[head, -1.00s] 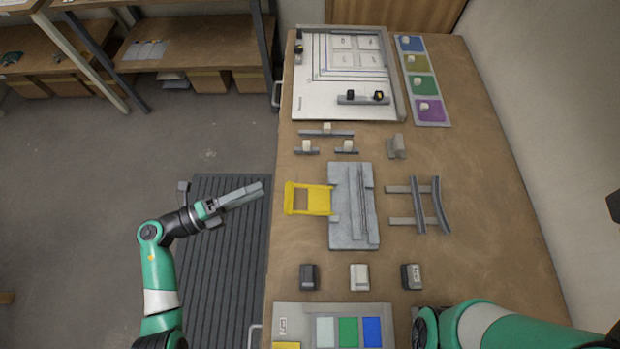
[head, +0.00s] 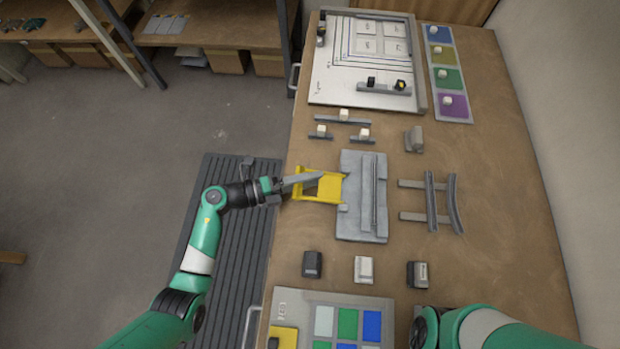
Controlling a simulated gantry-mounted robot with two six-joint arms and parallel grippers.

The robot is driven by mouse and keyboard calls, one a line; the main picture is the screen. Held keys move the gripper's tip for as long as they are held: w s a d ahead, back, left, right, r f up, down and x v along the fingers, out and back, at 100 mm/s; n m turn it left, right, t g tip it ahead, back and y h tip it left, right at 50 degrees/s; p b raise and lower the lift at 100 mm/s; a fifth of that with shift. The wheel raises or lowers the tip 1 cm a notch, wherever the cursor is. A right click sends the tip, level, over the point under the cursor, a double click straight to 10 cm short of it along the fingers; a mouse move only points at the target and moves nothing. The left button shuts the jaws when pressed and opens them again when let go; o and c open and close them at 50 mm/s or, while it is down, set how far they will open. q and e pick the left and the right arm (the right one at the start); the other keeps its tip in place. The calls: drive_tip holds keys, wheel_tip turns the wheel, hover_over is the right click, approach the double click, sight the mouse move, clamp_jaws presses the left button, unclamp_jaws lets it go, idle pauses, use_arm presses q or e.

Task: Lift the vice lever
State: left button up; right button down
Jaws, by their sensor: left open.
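The vice (head: 352,224) is a grey block with a raised bar, standing on the middle of the wooden table. Its yellow lever (head: 330,189), a flat frame with an opening, sticks out from the left side of the block towards the table's left edge. My left gripper (head: 318,177) reaches in from the left, with its fingers over the upper part of the lever. It is open; whether it touches the lever I cannot tell. My right arm shows at the bottom right, and its gripper is out of view.
Small grey fixtures with white knobs (head: 343,116) stand beyond the vice. Grey rails (head: 431,200) lie to its right. Several small blocks (head: 363,269) stand in front of it, near a panel of coloured squares (head: 347,322). A white drawing board (head: 335,85) lies at the back.

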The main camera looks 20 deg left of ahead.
use_arm(q)
drive_tip(key=shift+c, duration=0.4)
clamp_jaws()
idle(1.1)
